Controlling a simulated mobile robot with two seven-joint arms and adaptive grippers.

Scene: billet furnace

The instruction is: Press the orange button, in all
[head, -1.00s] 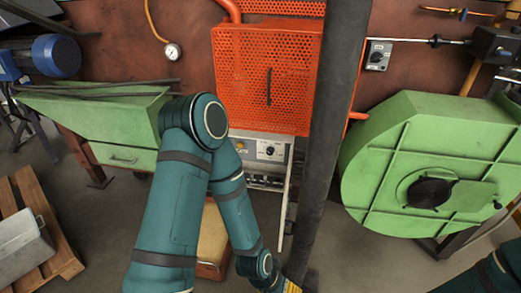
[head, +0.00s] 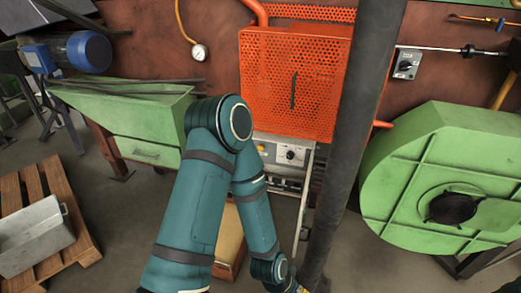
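The small orange button (head: 261,147) sits on the left part of a pale control panel (head: 276,152), beside a black rotary knob (head: 291,155). The panel is below an orange mesh guard (head: 295,80). My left arm comes up in front of the panel's left side and bends down to the bottom edge. Its wrist is cut off there, so my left gripper is out of view. My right arm and gripper are also out of view. The button is visible just right of my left arm, with nothing touching it.
A dark upright post (head: 353,130) stands right of the panel. A green round housing (head: 445,180) fills the right side. A green bin (head: 130,120) and blue motor (head: 80,52) are at left. A wooden pallet (head: 75,232) carries a grey metal box (head: 35,236).

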